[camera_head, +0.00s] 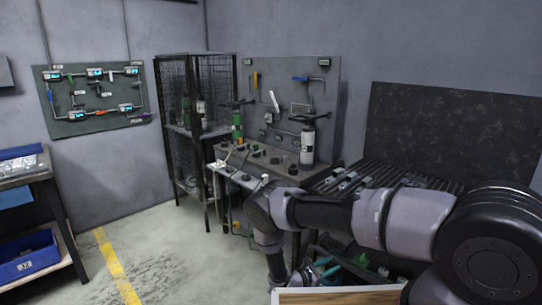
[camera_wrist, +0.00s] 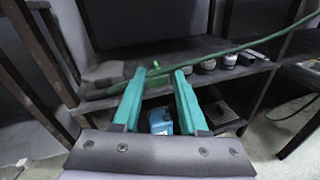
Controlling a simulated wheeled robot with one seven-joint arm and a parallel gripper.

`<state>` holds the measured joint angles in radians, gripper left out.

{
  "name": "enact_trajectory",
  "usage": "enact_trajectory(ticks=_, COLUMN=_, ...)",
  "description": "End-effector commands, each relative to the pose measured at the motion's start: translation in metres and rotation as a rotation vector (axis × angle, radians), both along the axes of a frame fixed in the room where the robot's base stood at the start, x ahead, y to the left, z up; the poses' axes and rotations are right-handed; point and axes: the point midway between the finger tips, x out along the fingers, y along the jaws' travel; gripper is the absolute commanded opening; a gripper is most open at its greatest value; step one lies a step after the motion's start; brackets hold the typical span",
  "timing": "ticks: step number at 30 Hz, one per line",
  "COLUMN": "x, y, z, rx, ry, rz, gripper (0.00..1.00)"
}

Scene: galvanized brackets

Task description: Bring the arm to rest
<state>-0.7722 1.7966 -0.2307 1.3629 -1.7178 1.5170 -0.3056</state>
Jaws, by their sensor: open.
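My gripper (camera_wrist: 160,75) shows in the wrist view as two teal fingers standing apart, with nothing held between them. Beyond the fingers is a dark shelf unit (camera_wrist: 190,52), with a green hose or cable running across in front of it. A blue object (camera_wrist: 161,121) shows between and below the fingers, apart from them as far as I can tell. In the head view my arm reaches from the right across to the middle and bends down at the wrist, in front of the workbench.
A workbench (camera_head: 262,160) with bottles and a tool panel (camera_head: 290,75) stands at the back. A mesh cage (camera_head: 190,80) is left of it. A slatted rack (camera_head: 385,178) lies behind my arm. A blue bin (camera_head: 28,255) sits on the left shelf. Floor between is open.

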Motion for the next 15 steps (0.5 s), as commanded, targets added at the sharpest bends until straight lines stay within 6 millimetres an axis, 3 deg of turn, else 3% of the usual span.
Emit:
enact_trajectory(ticks=5, x=0.019, y=0.005, z=0.057, rx=0.115, ry=-0.066, rz=-0.151, gripper=0.42)
enact_trajectory(ticks=15, x=0.033, y=0.000, z=0.205, rx=0.443, ry=-0.237, rz=-0.535, gripper=0.42)
